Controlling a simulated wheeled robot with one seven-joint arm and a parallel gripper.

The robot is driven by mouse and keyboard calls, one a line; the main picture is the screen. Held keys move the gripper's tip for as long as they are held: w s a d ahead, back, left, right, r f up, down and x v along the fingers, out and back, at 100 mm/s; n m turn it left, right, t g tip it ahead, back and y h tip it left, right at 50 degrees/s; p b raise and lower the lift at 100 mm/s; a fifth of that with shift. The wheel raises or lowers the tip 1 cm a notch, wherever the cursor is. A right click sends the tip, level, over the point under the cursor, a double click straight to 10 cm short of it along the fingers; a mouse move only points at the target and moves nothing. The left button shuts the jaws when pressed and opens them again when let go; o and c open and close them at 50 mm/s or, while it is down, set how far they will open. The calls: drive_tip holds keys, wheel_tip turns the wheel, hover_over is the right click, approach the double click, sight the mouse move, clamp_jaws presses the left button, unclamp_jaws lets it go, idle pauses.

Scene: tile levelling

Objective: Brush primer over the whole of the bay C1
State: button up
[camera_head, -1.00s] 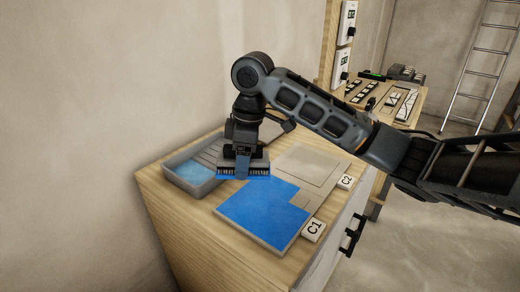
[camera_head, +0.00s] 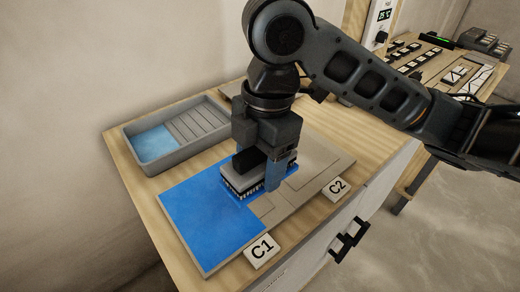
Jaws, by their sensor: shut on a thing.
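Bay C1 (camera_head: 203,218) is the near part of a grey board, marked by a C1 card (camera_head: 262,250). Wet-looking blue covers most of it, while a grey patch (camera_head: 264,206) shows at its right side, towards bay C2. My gripper (camera_head: 264,160) is shut on a wide brush (camera_head: 240,182) with a dark bristle row. The brush is low over the board, by the far right part of the blue; whether the bristles touch is unclear. It and my gripper hide part of the board. The tray (camera_head: 170,152) holds a blue pool of primer (camera_head: 153,142) at its left end.
The wooden worktop (camera_head: 142,192) has bare strips around the board. A dark handle (camera_head: 349,240) sticks out from the cabinet front. A second bench (camera_head: 440,65) stands behind right.

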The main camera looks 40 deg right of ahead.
drive_tip(key=shift+f+b, duration=2.75)
drive_tip(key=shift+f, duration=0.7)
drive_tip(key=shift+w+r, duration=0.1)
